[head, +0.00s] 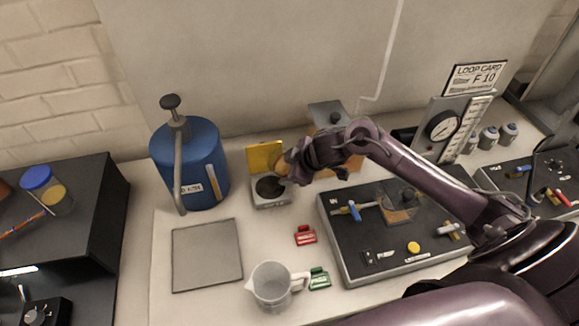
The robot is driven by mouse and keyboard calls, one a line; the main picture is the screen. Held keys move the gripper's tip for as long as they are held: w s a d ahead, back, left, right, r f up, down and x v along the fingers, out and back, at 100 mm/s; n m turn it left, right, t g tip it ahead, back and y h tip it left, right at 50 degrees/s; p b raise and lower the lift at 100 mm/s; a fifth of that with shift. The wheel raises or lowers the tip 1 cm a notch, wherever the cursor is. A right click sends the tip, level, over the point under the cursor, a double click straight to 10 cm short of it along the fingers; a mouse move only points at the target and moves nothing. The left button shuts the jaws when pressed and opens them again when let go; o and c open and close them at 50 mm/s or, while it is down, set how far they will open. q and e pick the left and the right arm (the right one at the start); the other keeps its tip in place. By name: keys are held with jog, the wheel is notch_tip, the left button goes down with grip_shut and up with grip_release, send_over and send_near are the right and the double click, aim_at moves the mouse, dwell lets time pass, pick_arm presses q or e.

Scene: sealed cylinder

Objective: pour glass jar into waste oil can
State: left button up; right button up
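My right gripper (298,166) reaches in from the right and appears shut on a small amber-brown thing, which looks like the glass jar (283,165). The jar is tilted and mostly hidden by the fingers. It is just above the right side of a small grey can with a dark round opening, which looks like the waste oil can (270,201). The can's yellow lid (265,156) stands up behind the opening. I cannot make out any stream of liquid. My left gripper is not in view.
A blue tank with a pump (203,168) stands left of the can. A grey mat (207,256), a clear jug (271,287), and red (305,235) and green (319,278) tags lie in front. A black-topped test panel (375,250) is to the right. A blue-lidded jar (45,189) is far left.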

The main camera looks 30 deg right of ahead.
jog(key=shift+d+r+n+g+h+p, duration=0.1)
jog(key=shift+n+g+h+p, duration=0.1)
jog(key=shift+h+p, duration=0.5)
jog(key=shift+d+r+n+g+h+p, duration=0.1)
jog(key=shift+n+g+h+p, duration=0.1)
jog(key=shift+h+p, duration=0.45)
dwell(1.7)
jog(key=shift+f+h+p, duration=0.15)
jog(key=shift+h+p, duration=0.6)
jog(key=shift+h, duration=0.1)
dwell(1.5)
jog(key=shift+n+g+h, duration=0.3)
jog(key=shift+n+h, duration=0.1)
jog(key=shift+h, duration=0.1)
jog(key=shift+f+h, duration=0.15)
jog(key=shift+h, duration=0.15)
jog(key=shift+p, duration=0.3)
dwell(0.8)
jog(key=shift+a+f+n+g+h, duration=0.15)
jog(key=shift+n+g+h, duration=0.25)
jog(key=shift+h, duration=0.8)
